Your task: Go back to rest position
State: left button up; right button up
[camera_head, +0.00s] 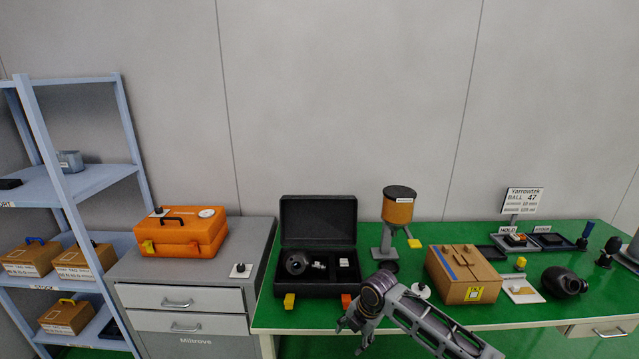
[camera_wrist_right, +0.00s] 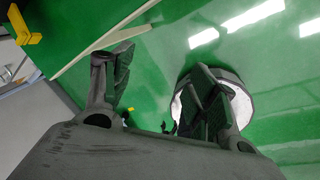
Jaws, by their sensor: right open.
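My right gripper (camera_head: 351,335) is open and empty at the front edge of the green table, with my arm reaching in from the lower right. My left gripper is in neither view.
The green table (camera_head: 400,320) holds an open black case (camera_head: 318,225), an orange-topped dispenser (camera_head: 398,208), a cardboard box (camera_head: 465,272) and a dark rounded part (camera_head: 564,282). A grey drawer cabinet (camera_head: 185,272) with an orange toolbox (camera_head: 180,232) and a blue shelf (camera_head: 75,185) stand left.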

jog(key=s+d+f+m, duration=0.4)
jog(key=f+m, duration=0.1)
jog(key=f, duration=0.6)
jog(key=s+d+f+m+t+h, duration=0.1)
jog(key=s+d+f+m, duration=0.35)
jog(key=f, duration=0.75)
jog(key=s+d+f+m, duration=0.3)
jog(key=f+m, duration=0.3)
jog(key=f, duration=0.5)
jog(key=s+d+f+m+h, duration=0.1)
jog(key=s+d+f+m, duration=0.1)
jog(key=s+f, duration=0.55)
jog(key=s+d+f+m, duration=0.2)
jog(key=s+f+m, duration=0.15)
jog(key=s, duration=0.65)
jog(key=s+f+m, duration=0.1)
jog(key=s+f, duration=0.2)
jog(key=s, duration=0.8)
jog(key=s+d+f+m+g, duration=0.1)
jog(key=s+f+m, duration=0.1)
jog(key=s, duration=1)
jog(key=shift+s+f+g, duration=0.2)
jog(key=shift+f+g, duration=0.1)
jog(key=shift+f, duration=0.5)
jog(key=shift+c, duration=0.5)
